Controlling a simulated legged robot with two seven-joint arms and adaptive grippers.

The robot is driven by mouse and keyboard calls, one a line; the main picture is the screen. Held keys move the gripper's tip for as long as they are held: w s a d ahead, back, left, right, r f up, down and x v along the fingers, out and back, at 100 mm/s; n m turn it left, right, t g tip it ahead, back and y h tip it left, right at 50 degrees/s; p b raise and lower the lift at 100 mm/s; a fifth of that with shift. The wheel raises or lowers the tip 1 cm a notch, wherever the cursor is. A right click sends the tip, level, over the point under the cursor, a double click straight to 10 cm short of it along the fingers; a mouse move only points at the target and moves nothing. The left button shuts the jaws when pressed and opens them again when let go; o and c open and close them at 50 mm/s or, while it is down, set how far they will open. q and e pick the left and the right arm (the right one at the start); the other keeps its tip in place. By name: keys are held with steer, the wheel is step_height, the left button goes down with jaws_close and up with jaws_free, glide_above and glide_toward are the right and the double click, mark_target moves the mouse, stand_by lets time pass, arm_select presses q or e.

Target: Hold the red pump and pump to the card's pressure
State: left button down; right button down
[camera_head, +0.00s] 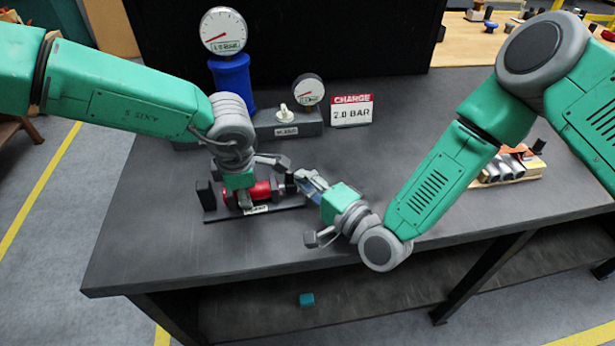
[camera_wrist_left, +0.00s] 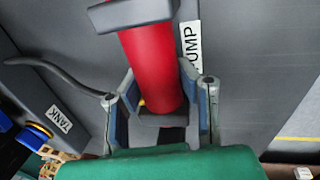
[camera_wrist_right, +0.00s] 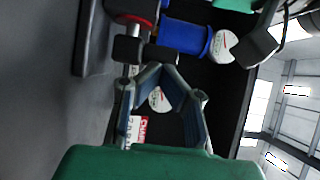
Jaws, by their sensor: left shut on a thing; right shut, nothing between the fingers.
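The red pump (camera_head: 262,191) lies on its dark base on the table. My left gripper (camera_head: 243,196) is around its body from above; in the left wrist view the fingers (camera_wrist_left: 162,88) are on both sides of the red cylinder (camera_wrist_left: 150,65). My right gripper (camera_head: 306,181) is shut and empty just right of the pump's handle end. In the right wrist view its closed fingertips (camera_wrist_right: 165,72) are close to the black handle (camera_wrist_right: 130,50); contact cannot be told. The card (camera_head: 352,110) reads CHARGE 2.0 BAR.
A large gauge (camera_head: 223,31) stands above a blue tank (camera_head: 232,82), its needle low on the left. A small gauge (camera_head: 308,89) and a pale valve knob (camera_head: 284,110) sit on a grey block (camera_head: 268,128). The table front is clear.

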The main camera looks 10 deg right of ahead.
steer(key=shift+d, duration=0.25)
steer(key=d, duration=0.3)
steer(key=shift+s, duration=0.3)
steer(key=v, duration=1)
steer(key=shift+s+d+f, duration=0.1)
steer(key=shift+d+f, duration=0.05)
steer(key=shift+d, duration=0.1)
steer(key=c, duration=2.2)
jaws_free()
